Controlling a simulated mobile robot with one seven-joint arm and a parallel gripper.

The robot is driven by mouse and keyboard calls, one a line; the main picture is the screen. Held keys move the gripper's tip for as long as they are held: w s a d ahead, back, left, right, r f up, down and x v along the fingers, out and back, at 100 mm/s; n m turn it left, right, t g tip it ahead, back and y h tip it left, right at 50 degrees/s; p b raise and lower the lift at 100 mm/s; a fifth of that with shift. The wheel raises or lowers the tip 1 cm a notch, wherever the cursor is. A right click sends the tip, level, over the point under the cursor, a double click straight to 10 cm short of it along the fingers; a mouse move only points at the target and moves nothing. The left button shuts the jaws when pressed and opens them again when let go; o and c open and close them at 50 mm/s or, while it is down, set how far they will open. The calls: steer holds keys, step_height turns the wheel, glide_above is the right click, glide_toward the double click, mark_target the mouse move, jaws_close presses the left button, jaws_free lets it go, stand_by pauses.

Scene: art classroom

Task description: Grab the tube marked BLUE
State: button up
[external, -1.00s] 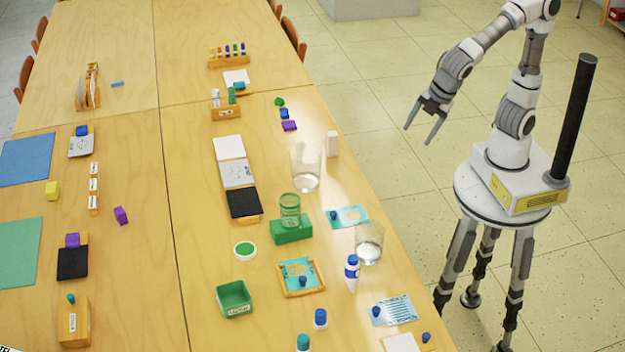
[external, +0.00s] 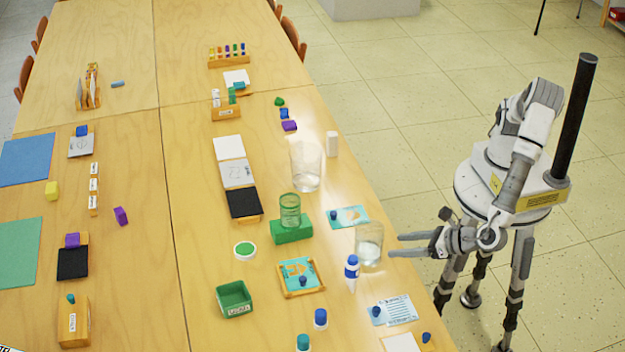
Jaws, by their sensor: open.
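A small white and blue tube (external: 352,272) stands upright near the table's right edge. Its marking is too small to read, so I cannot tell whether it says BLUE.
A second clear glass (external: 306,168) and a white block (external: 332,144) stand farther back. A green block (external: 292,230) bears a green-tinted jar (external: 290,209). A framed teal picture (external: 301,276) and a green box (external: 234,299) lie left of the tube.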

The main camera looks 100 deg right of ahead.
mark_target(352, 274)
steer(key=shift+n+t, duration=0.6)
steer(key=shift+n, duration=0.3)
steer(key=shift+w+a+f+b+x, duration=0.25)
steer(key=shift+a+b+x, duration=0.2)
steer(key=shift+x, duration=2.3)
steer(key=shift+w+a+f+b+x, duration=0.15)
steer(key=shift+a+f+b+x, duration=0.25)
steer(key=shift+x, duration=2.3)
steer(key=shift+w+a+f+b+x, duration=0.25)
steer(key=shift+a+x, duration=0.25)
steer(key=shift+x, duration=2.25)
steer(key=shift+s, duration=0.15)
jaws_close()
